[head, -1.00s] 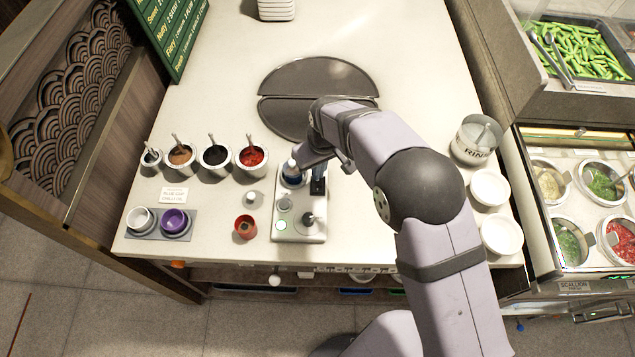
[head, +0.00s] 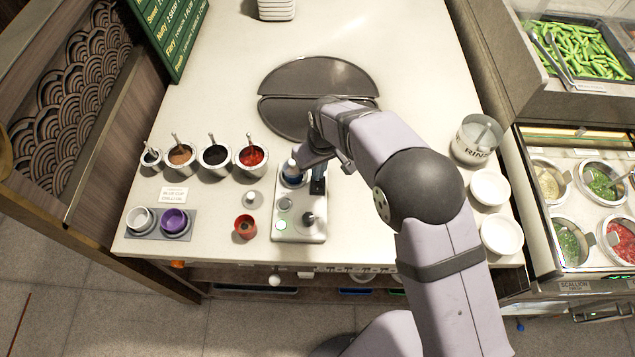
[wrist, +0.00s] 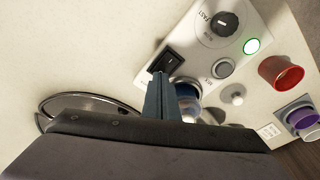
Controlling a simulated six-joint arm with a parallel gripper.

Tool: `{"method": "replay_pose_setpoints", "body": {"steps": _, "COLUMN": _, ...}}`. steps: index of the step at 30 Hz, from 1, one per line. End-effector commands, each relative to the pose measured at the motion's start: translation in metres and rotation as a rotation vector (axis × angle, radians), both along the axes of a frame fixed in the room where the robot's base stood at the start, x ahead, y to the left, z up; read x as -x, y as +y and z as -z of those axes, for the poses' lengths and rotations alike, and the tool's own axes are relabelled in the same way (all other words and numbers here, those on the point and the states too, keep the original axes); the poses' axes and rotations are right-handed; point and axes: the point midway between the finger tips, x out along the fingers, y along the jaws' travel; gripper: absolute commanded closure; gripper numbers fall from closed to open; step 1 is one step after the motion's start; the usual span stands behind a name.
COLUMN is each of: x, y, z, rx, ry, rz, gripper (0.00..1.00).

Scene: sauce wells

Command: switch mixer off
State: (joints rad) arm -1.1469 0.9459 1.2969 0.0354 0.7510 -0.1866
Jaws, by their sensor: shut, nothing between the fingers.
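The mixer (head: 290,237) is a pale box at the front of the counter, and it also shows in the wrist view (wrist: 208,48). It has a dark speed knob (wrist: 224,23), a lit green lamp (wrist: 252,46), a grey round button (wrist: 222,68) and a black rocker switch (wrist: 172,55).
Several sauce pots (head: 215,158) stand to the left. A red cup (head: 245,227) stands just left of the mixer, with a purple cup (head: 174,221) on a tray farther left. White bowls (head: 490,188) and a rinse container (head: 474,140) are on the right.

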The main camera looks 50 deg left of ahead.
Motion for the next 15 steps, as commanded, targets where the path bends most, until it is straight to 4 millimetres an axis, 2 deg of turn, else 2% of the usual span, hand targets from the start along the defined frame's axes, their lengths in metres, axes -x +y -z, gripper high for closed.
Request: {"method": "replay_pose_setpoints", "body": {"steps": 15, "x": 0.0000, "y": 0.0000, "z": 0.0077, "rx": 0.000, "ry": 0.000, "rz": 0.000, "gripper": 1.00}}
